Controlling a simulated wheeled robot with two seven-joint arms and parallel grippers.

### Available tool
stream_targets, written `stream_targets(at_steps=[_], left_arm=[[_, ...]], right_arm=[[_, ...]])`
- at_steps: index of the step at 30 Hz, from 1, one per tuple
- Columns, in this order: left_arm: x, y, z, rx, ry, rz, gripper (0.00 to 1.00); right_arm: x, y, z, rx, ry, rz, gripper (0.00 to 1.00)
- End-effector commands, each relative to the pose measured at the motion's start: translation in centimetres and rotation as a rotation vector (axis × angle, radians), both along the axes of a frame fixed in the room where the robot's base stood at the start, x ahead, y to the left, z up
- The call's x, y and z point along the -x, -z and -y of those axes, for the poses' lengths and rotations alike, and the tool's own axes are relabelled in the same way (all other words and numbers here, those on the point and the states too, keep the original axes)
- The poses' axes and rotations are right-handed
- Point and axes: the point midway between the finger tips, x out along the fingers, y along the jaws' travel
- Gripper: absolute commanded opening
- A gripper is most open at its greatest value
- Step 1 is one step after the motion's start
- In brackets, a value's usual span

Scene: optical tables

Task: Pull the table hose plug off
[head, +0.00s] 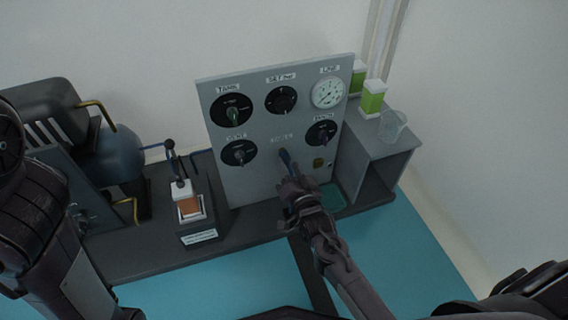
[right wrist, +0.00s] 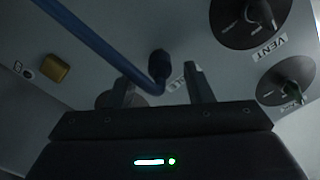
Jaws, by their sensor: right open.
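The grey panel (head: 262,172) stands upright on the dark bench. A dark plug (right wrist: 160,62) with a blue hose (right wrist: 95,42) sits at the panel face in the right wrist view. In the head view the blue hose (head: 287,160) shows just ahead of my right gripper (head: 285,178), below a small label. My right gripper is open. In the right wrist view its two fingers (right wrist: 159,88) stand apart, one on each side of the plug and hose bend. Whether they touch it, I cannot tell. My left gripper is not in view.
Several dials, such as the vent knob (right wrist: 257,15), and a gauge (head: 327,93) are on the panel. A brass-coloured fitting (right wrist: 55,68) is beside the plug. A glass beaker (head: 393,125) and green-labelled bottles (head: 372,98) stand at the right. A boxed device (head: 188,205) stands at the left.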

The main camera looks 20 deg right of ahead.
Motion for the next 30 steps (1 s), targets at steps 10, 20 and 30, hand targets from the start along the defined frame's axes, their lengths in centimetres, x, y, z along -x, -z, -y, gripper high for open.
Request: stream_targets(at_steps=[10,20,30], left_arm=[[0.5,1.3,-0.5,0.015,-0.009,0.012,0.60],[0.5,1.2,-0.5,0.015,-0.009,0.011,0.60],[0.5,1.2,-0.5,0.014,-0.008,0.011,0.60]], right_arm=[[-3.6,0.1,-0.1,0.000,0.000,0.000,0.47],[-3.6,0.0,-0.2,0.000,0.000,-0.001,0.36],[-3.6,0.1,-0.2,0.000,0.000,-0.001,0.00]])
